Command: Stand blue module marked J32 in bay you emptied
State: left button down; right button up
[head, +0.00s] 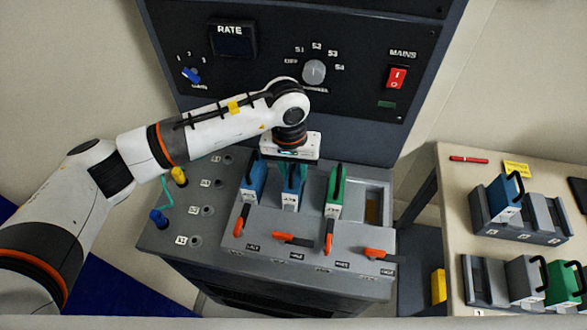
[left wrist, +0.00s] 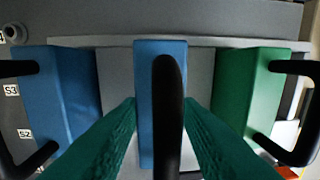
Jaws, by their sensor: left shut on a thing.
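A blue module (head: 291,196) stands upright in the second bay from the left of the grey bay panel (head: 262,240). Its label is too small to read. My left gripper (head: 291,163) is directly above it, pointing down. In the left wrist view the green fingers (left wrist: 160,120) are shut on the black handle (left wrist: 167,105) of this blue module (left wrist: 147,70). I cannot tell whether the module sits fully down. The rightmost bay (head: 373,203) is empty. My right gripper is not in view.
Another blue module (head: 252,183) and a green module (head: 336,187) stand close on either side. Orange levers, such as the second one (head: 292,239), line the panel front. On the right table (head: 450,185), a rack holds a blue module (head: 504,196); another holds grey and green modules (head: 563,284).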

pick_arm(q)
jog(key=shift+f+b, duration=0.45)
jog(key=shift+b, duration=0.35)
dwell(0.9)
jog(key=c, duration=0.9)
grip_release()
jog(key=shift+c, duration=0.2)
jog(key=shift+r, duration=0.35)
notch_tip(320, 180, up, 11)
jog(key=b, duration=0.4)
jog(key=shift+a+r, duration=0.15)
jog(key=shift+a, duration=0.25)
